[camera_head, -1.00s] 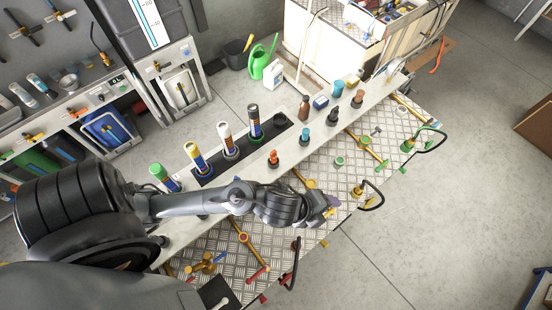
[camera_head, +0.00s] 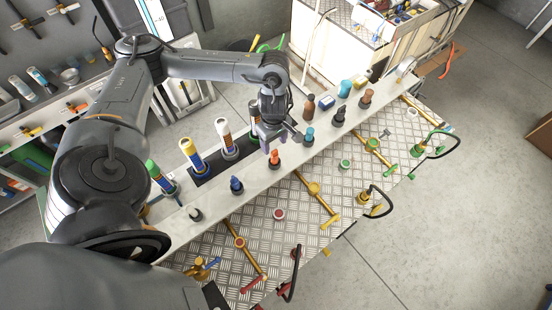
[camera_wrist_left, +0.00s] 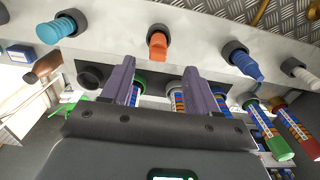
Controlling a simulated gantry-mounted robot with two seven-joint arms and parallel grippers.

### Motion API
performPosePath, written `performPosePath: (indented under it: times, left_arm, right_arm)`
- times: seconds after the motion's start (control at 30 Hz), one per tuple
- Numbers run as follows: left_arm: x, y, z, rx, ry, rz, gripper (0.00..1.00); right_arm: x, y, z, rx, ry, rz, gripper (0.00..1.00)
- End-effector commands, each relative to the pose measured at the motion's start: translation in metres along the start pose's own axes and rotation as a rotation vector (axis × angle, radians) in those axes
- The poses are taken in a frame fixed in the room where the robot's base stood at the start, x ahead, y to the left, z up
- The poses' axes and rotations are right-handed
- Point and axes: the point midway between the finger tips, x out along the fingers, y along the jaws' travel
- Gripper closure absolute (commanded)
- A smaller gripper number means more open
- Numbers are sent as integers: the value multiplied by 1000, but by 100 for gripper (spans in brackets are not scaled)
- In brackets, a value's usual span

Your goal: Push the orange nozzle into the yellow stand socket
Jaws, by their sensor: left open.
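The orange nozzle (camera_head: 274,157) stands in a dark ring on the pale shelf strip. In the left wrist view the orange nozzle (camera_wrist_left: 157,46) shows beyond my fingertips, about midway between them. My left gripper (camera_head: 271,145) is over the strip, close to the nozzle, with its purple fingers apart and nothing between them; the fingers also show in the left wrist view (camera_wrist_left: 156,75). A yellow stand (camera_head: 363,197) with a black hose loop is at the front edge of the tread plate; its socket opening is too small to make out. My right gripper is not in view.
A blue nozzle (camera_head: 236,184) and a light-blue nozzle (camera_head: 308,134) stand on either side along the strip. Yellow pipes (camera_head: 313,188) and a green stand (camera_head: 419,149) are on the tread plate.

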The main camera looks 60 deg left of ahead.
Motion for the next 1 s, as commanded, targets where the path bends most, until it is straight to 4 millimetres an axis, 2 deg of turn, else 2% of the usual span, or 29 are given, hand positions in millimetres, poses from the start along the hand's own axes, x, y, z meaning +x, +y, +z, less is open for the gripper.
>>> performPosePath:
  times: [0.03,0.2,0.43,0.63,0.8,1.0]
  left_arm:
    - [11,-2,-1,3,1,-6,40]
    - [33,-2,0,4,0,-6,40]
    - [48,-1,-1,3,0,-4,40]
    - [55,0,-1,2,0,-5,40]
    - [75,1,-2,0,0,-7,40]
    - [96,2,-2,2,0,-4,40]
  right_arm:
    - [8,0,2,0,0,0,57]
    - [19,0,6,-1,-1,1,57]
    - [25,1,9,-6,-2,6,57]
    - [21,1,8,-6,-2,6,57]
    - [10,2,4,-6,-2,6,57]
    - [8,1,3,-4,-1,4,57]
